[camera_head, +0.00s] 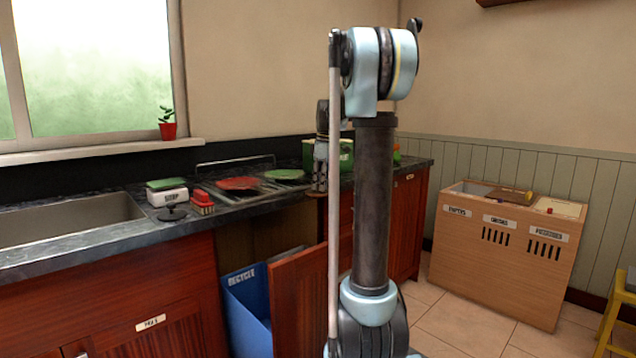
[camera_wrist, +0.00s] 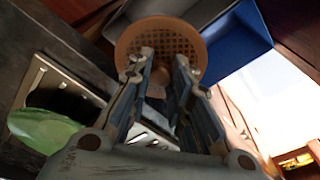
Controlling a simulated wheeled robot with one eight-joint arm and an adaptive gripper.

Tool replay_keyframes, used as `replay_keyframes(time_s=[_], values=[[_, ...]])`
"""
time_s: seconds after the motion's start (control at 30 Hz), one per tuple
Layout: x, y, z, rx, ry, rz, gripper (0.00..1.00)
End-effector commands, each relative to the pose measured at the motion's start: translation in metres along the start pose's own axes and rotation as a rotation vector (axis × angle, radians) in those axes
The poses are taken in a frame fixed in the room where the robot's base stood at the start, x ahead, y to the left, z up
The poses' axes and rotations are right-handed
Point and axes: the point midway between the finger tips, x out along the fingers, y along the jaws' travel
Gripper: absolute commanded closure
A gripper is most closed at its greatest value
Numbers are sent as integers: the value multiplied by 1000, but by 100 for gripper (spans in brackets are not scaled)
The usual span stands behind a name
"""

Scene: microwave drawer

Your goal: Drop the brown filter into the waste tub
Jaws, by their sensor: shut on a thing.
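The brown filter (camera_wrist: 158,38) is a round, mesh-faced disc in the wrist view, at the ends of my gripper's fingers. My gripper (camera_wrist: 163,65) is shut on it near its lower edge. A grey edge (camera_head: 288,254) shows beside the blue recycle bin under the counter. I cannot tell whether it is the waste tub; no waste label is readable.
The blue bin (camera_head: 246,306) labelled recycle stands in the open cabinet, with a wooden door (camera_head: 300,298) beside it. Red and green plates (camera_head: 238,183) lie on the counter. A wooden sorting cabinet (camera_head: 500,258) stands right. Tiled floor lies between.

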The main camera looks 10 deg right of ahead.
Motion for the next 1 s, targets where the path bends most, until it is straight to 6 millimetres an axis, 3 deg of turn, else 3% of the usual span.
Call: replay_keyframes(time_s=[0.43, 0.9, 0.93, 1.0], values=[[44, -1, 3, -3, 0, 0, 100], [52, -1, 3, -4, 0, 0, 100], [52, -1, 3, -4, 0, 0, 76], [52, -1, 3, -4, 0, 0, 61]])
